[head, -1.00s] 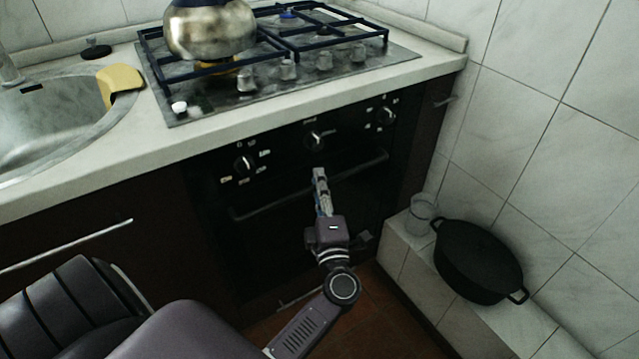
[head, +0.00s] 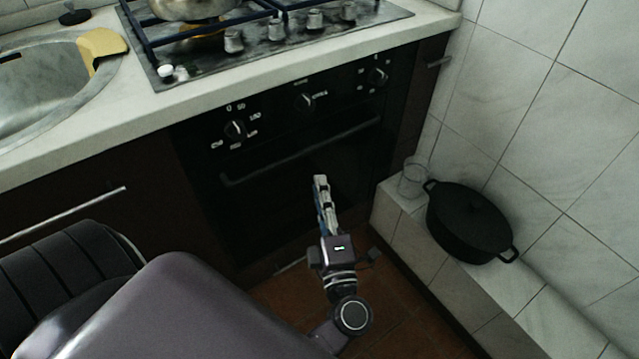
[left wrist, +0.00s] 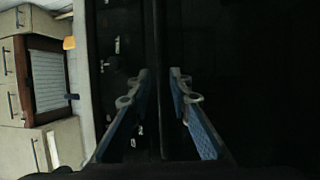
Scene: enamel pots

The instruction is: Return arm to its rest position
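My left gripper (head: 320,184) is in front of the black oven door (head: 270,205), below the oven handle (head: 300,153) in the head view. It points up toward the oven and holds nothing. In the left wrist view its two blue-padded fingers (left wrist: 160,78) stand apart with a clear gap. The dark oven front fills most of that view, and the handle runs as a dark bar behind the gap. My right gripper is in neither view.
A black lidded pot (head: 468,222) and a clear glass (head: 413,178) stand on the tiled ledge at the right. The stove (head: 270,40) holds a metal kettle (head: 190,8), partly cut off. A sink (head: 45,85) is at the left. Open floor (head: 400,325) lies below the gripper.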

